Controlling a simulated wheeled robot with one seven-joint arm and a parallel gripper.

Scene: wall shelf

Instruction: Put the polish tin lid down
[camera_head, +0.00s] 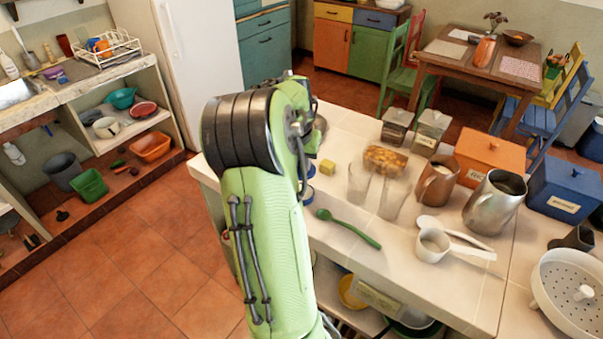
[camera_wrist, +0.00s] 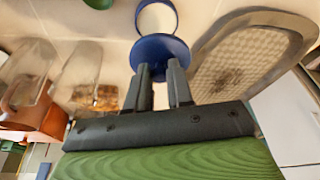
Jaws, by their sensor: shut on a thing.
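My gripper (camera_wrist: 160,68) is shut on the polish tin lid, a round dark blue disc (camera_wrist: 160,50) gripped at its near edge in the wrist view. The open polish tin (camera_wrist: 157,17), pale inside with a blue rim, stands just beyond the lid. The lid overlaps its near side in the picture, and I cannot tell whether they touch. In the head view my arm hides the gripper; small blue round parts (camera_head: 308,194) show beside the arm on the white counter.
A grey metal oval dish (camera_wrist: 245,60) lies close on the right in the wrist view. Clear glasses (camera_head: 358,184) stand to the left there.

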